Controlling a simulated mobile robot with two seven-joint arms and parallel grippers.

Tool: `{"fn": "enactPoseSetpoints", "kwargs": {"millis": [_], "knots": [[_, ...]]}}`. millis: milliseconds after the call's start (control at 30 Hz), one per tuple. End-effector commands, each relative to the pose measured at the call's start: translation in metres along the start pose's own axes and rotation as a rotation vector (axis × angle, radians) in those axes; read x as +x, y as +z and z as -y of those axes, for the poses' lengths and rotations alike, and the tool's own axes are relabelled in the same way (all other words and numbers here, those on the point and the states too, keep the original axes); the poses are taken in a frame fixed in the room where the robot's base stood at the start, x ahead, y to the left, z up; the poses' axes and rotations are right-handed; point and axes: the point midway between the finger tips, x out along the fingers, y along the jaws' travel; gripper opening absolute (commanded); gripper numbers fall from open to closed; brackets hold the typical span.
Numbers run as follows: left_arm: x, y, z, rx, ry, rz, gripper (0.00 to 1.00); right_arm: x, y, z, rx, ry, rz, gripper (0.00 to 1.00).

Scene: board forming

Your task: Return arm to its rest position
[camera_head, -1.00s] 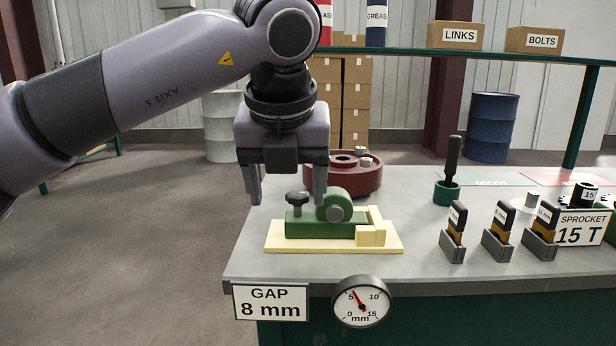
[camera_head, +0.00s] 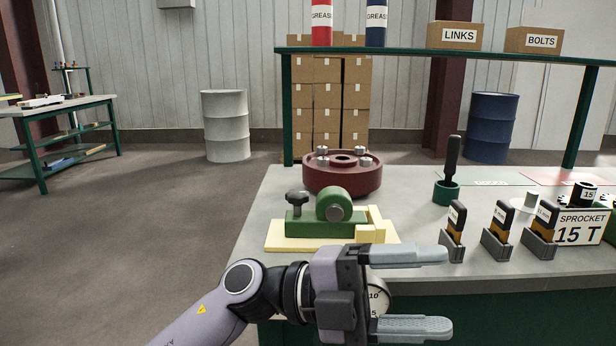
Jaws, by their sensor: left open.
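My left gripper (camera_head: 408,291) is low in front of the bench's front edge, with its fingers pointing right. Its two fingers are spread wide with nothing between them. My left arm comes in from the bottom left. The green clamp-like device (camera_head: 325,221) with a dark knob sits on a cream base plate (camera_head: 290,243) on the bench, apart from the gripper. My right gripper is not in view. My gripper hides the GAP sign's place and most of the gauge (camera_head: 378,296).
The grey bench top (camera_head: 420,220) carries a dark red round part (camera_head: 343,172), a green holder with a black-handled tool (camera_head: 448,180), several stamps in grey stands (camera_head: 497,232) and a sprocket sign (camera_head: 580,229). Open floor (camera_head: 150,220) lies left of the bench.

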Motion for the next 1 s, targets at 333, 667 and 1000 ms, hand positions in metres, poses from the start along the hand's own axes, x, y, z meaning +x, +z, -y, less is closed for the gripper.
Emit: {"fn": "enactPoseSetpoints", "kwargs": {"millis": [333, 667, 1000], "knots": [[-0.088, 0.042, -0.011, -0.286, -0.592, 0.333, 0.72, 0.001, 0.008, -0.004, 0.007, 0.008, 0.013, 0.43], [-0.211, 0.065, -0.108, -0.625, -0.940, 0.816, 0.72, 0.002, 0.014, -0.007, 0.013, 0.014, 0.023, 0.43], [-0.313, 0.009, -0.268, -1.040, -1.042, 1.352, 0.72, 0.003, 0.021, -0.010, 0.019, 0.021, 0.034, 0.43]]}}
